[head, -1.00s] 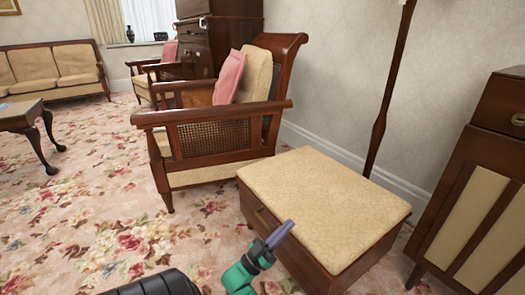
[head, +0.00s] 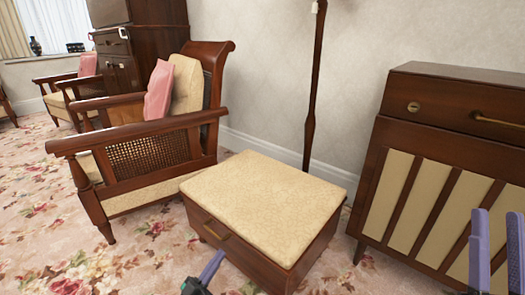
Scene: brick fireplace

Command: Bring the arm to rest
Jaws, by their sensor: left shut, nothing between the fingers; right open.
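My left gripper (head: 208,270) shows at the bottom of the head view, in front of the footstool. Its purple fingers are shut with nothing between them. Only its tip shows; the rest of the arm is below the frame. My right gripper (head: 497,213) is at the lower right edge, in front of the striped cabinet. Its two purple fingers point up, stand apart and hold nothing.
A cushioned footstool (head: 265,197) with a drawer stands in the middle. A wooden armchair (head: 150,150) with a pink cushion (head: 158,92) is behind it to the left. The striped cabinet (head: 450,105) stands at the right. A lamp pole (head: 314,85) is by the wall. Floral carpet is free at lower left.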

